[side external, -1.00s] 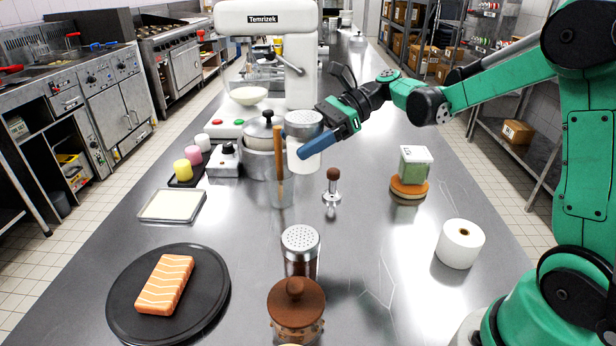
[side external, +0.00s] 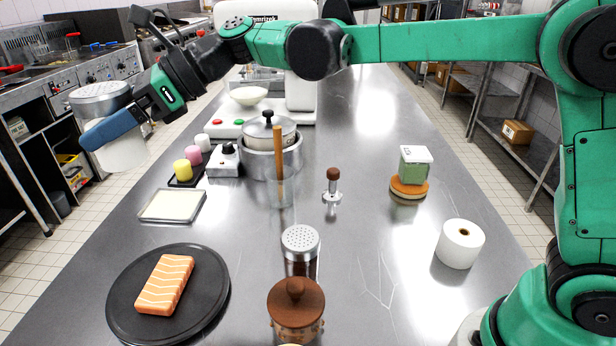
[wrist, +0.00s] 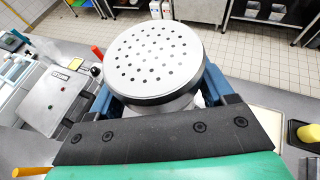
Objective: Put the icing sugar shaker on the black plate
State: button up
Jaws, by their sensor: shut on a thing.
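My gripper (side external: 120,128) is shut on the icing sugar shaker (side external: 98,98), which has a perforated metal lid and a white body. It holds the shaker upright, high up at the left in the side view. The shaker's perforated lid (wrist: 153,60) fills the middle of the wrist view, between the blue fingers. The black plate (side external: 215,300) lies on the counter at the front left in the side view, below and nearer than the shaker. A salmon piece (side external: 165,284) with white stripes lies on the plate, left of its middle.
A second perforated-lid shaker (side external: 300,243) with dark contents and a brown-lidded jar (side external: 296,305) stand right of the plate. Behind are a white tray (side external: 172,205), a lidded pot (side external: 270,150) and a tamper (side external: 332,188). A paper roll (side external: 460,243) stands at right.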

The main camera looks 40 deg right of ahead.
jog(key=shift+a+f, duration=0.15)
jog(key=shift+a, duration=0.4)
notch_tip(320, 180, down, 20)
jog(key=shift+s+r, duration=0.1)
jog(key=shift+r, duration=0.15)
jog(key=shift+f, duration=0.1)
jog(key=o, duration=1.3)
